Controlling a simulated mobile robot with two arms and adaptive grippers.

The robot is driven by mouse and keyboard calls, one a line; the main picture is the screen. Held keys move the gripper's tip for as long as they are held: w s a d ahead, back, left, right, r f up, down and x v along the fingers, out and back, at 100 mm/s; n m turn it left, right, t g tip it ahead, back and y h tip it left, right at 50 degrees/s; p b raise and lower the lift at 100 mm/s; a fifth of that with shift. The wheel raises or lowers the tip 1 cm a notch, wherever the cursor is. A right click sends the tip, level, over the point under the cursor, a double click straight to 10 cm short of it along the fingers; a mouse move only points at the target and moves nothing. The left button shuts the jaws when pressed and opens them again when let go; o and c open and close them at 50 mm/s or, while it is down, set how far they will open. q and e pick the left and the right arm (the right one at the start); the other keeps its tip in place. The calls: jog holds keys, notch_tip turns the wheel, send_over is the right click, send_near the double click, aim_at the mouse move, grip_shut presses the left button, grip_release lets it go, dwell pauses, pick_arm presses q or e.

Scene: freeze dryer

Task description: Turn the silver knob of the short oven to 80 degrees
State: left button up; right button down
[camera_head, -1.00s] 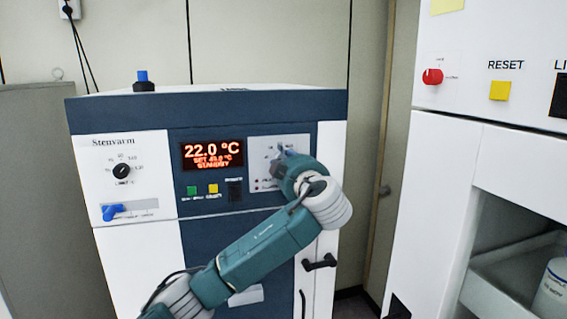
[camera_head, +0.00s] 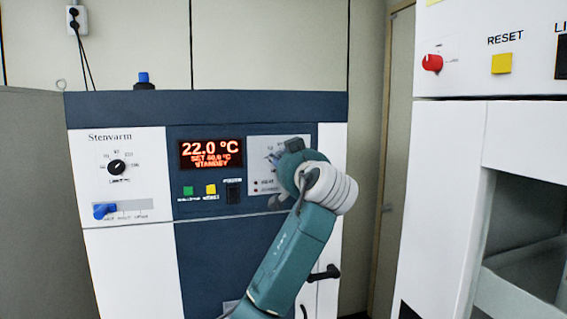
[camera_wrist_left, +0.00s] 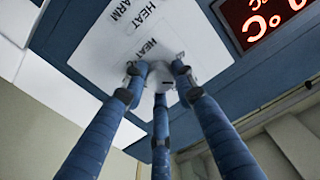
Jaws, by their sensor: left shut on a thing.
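The short oven (camera_head: 258,107) is white and dark blue. Its lit display (camera_head: 211,153) reads 22.0 °C, with a small set line that looks like 60.0 and STANDBY below. My left gripper (camera_head: 275,160) is at the grey panel right of the display and covers most of what is behind it. In the left wrist view, its blue fingers (camera_wrist_left: 158,76) are shut around the silver knob (camera_wrist_left: 163,78) on a pale panel with HEAT labels. Only part of the knob shows between the fingertips. My right gripper is not in view.
The oven's left panel has a black dial (camera_head: 117,167) and a blue handle (camera_head: 104,211). Green (camera_head: 188,191) and yellow (camera_head: 211,189) buttons sit under the display. A white cabinet (camera_head: 449,170) with a red knob (camera_head: 432,63) and yellow RESET button (camera_head: 502,64) stands close on the right.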

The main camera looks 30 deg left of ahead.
pick_arm(q)
jog(key=shift+f+m+p, duration=0.15)
jog(key=shift+m+p, duration=0.4)
jog(key=shift+m, duration=1.6)
jog(key=shift+f+m+p, duration=0.1)
jog(key=shift+m+p, duration=0.45)
jog(key=shift+m, duration=1.6)
jog(key=o, duration=1)
jog(key=shift+o, duration=0.8)
jog(key=shift+r, duration=0.15)
jog(key=v, duration=1.2)
